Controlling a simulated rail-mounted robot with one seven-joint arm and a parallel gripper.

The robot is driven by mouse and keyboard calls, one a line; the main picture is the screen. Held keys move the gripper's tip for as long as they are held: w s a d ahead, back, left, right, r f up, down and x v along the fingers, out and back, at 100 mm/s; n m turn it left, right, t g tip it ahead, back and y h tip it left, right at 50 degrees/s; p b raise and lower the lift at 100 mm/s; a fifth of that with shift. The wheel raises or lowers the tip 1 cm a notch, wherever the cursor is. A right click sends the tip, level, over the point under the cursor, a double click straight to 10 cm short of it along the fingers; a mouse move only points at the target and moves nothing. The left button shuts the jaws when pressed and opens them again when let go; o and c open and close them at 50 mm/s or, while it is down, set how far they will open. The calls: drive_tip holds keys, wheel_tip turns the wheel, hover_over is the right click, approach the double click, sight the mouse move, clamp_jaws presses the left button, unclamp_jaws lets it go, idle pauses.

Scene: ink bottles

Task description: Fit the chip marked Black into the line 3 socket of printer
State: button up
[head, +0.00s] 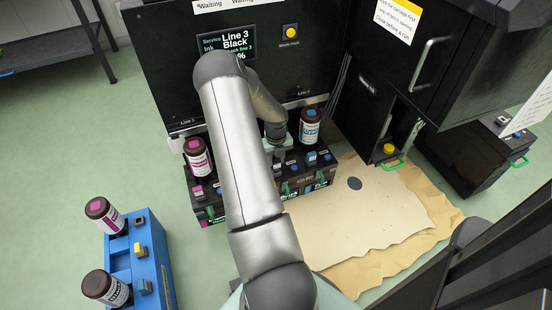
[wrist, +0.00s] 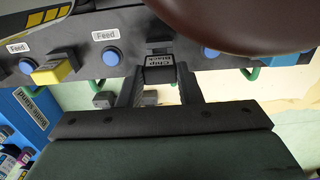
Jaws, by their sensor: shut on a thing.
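In the wrist view my gripper (wrist: 158,80) is shut on the dark chip (wrist: 159,61), whose pale label reads Chip Black. The chip is at the black front ledge of the printer (wrist: 228,52), between two blue buttons. I cannot tell whether it is seated in a socket or just against it. In the head view my arm hides the chip and most of the gripper, in front of the printer (head: 166,62). The printer's screen (head: 232,42) reads Line 3 Black.
A brown rounded bottle (wrist: 235,18) hangs close over the ledge in the wrist view. A yellow chip (wrist: 55,70) sits left of my gripper. A blue rack (head: 152,265) with bottles stands at lower left. Brown paper (head: 400,215) covers the floor at right.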

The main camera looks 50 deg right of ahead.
drive_tip(key=shift+f, duration=0.4)
drive_tip(key=shift+f, duration=0.15)
drive_tip(key=shift+f, duration=0.2)
drive_tip(key=shift+f, duration=0.1)
idle(0.5)
drive_tip(key=o, duration=1)
drive_tip(key=shift+o, duration=0.2)
drive_tip(key=shift+r+p, duration=2.55)
drive_tip(key=shift+r, duration=1)
